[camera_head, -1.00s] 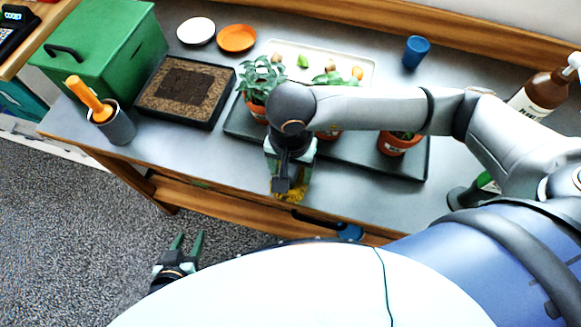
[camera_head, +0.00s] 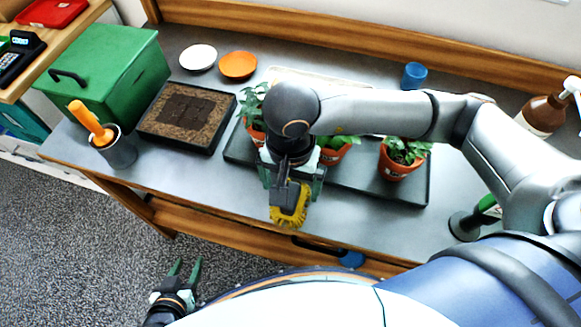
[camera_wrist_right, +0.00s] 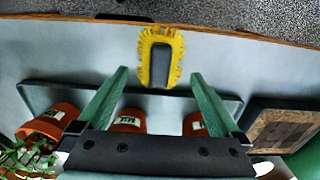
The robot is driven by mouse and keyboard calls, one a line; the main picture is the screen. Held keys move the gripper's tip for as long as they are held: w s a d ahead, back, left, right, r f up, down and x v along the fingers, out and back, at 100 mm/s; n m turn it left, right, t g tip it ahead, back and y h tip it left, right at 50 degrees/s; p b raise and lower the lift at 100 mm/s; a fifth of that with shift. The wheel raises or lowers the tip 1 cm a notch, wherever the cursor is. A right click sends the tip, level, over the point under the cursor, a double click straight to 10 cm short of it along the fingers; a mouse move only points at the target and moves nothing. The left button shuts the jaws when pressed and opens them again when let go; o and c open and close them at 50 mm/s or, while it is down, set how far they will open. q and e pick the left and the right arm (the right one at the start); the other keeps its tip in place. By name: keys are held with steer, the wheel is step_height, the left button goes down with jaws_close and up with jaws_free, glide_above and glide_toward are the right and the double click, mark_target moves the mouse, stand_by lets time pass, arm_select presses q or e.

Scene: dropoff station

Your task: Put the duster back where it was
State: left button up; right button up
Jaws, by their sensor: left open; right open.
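The duster, a yellow fringed head with a dark grey back, lies near the front edge of the grey table in the head view (camera_head: 290,213). It also shows in the right wrist view (camera_wrist_right: 160,60). My right gripper (camera_head: 292,188) is open above the table at the duster. In the right wrist view, its two green fingers (camera_wrist_right: 158,74) stand apart on either side of the duster's near end, with gaps to both. I cannot tell the height between them. My left gripper (camera_head: 185,270) is open and empty, off the table's front at lower left.
A dark tray (camera_head: 350,187) with several potted plants (camera_head: 402,158) is behind the duster. A soil tray (camera_head: 187,117), green box (camera_head: 105,75) and grey cup (camera_head: 118,150) with an orange-handled tool stand left. The table between cup and duster is clear.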

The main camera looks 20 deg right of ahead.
mark_target(291, 195)
step_height(291, 195, up, 7)
stand_by(0.3)
steer(key=shift+f, duration=0.1)
stand_by(0.4)
